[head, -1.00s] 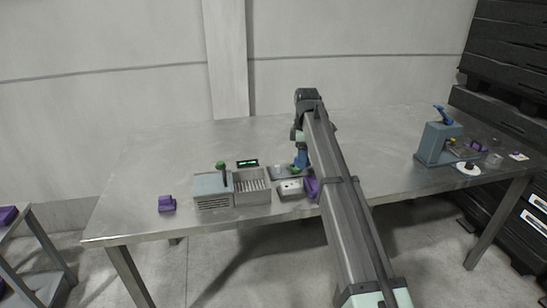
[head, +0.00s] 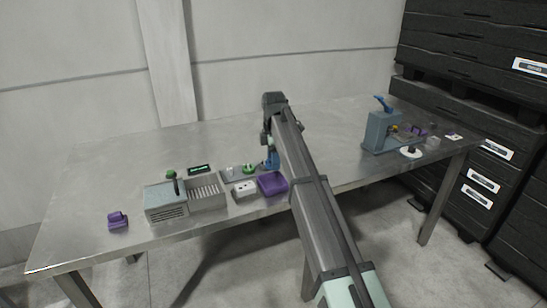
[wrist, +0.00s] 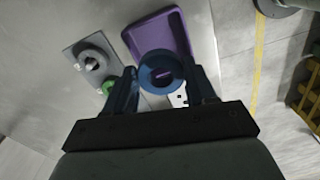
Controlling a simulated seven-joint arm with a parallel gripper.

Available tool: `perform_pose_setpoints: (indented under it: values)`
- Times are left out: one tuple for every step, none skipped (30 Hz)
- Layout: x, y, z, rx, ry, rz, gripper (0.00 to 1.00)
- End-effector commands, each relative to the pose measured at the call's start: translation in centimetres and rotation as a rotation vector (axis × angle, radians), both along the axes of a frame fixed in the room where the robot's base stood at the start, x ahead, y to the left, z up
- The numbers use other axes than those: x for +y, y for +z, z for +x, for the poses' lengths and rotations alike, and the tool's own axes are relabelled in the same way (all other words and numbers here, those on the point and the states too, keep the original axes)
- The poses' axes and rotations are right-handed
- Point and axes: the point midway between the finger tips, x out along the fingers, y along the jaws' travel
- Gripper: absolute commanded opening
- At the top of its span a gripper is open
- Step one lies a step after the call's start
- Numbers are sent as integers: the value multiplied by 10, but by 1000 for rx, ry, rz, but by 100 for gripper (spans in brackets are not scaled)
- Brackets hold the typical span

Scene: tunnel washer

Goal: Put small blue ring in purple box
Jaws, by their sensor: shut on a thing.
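A small blue ring (wrist: 160,72) is between the fingers of my gripper (wrist: 165,76) in the wrist view, and the gripper is shut on it. The purple box (wrist: 163,35) is an open shallow tray just beyond the ring; the ring overlaps its near edge in the picture. In the head view the purple box (head: 272,184) lies near the table's front edge, with my gripper (head: 270,162) just behind it. The ring cannot be made out in the head view. Its height above the box is not clear.
A grey plate (wrist: 76,50) carries a metal ring (wrist: 92,58) and a green ring (wrist: 109,87). A white block (head: 245,188) and a grey slotted unit (head: 166,202) stand left of the box. A blue-grey press (head: 382,132) is far right. The back of the table is clear.

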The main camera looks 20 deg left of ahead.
Motion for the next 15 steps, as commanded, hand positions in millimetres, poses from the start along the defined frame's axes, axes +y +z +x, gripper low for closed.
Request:
perform_pose_setpoints:
  values:
    - [0,-3,0,0,0,0,21]
    - [0,-5,0,1,0,-1,21]
    - [0,-7,-1,1,0,-1,21]
    - [0,-9,-1,1,-1,-1,21]
    - [0,-11,-1,0,-1,0,21]
    - [0,-14,-1,0,-1,0,21]
    - [0,-16,0,0,-1,0,21]
    - [0,-19,0,0,-1,0,21]
    - [0,-22,0,0,-1,0,21]
    - [0,-25,0,0,-1,0,21]
    - [0,-27,0,0,-1,0,21]
    - [0,-30,0,1,-1,-1,21]
    - [0,-33,0,1,-1,-1,21]
    - [0,-35,0,1,-1,-1,21]
    - [0,-37,0,1,-1,-1,21]
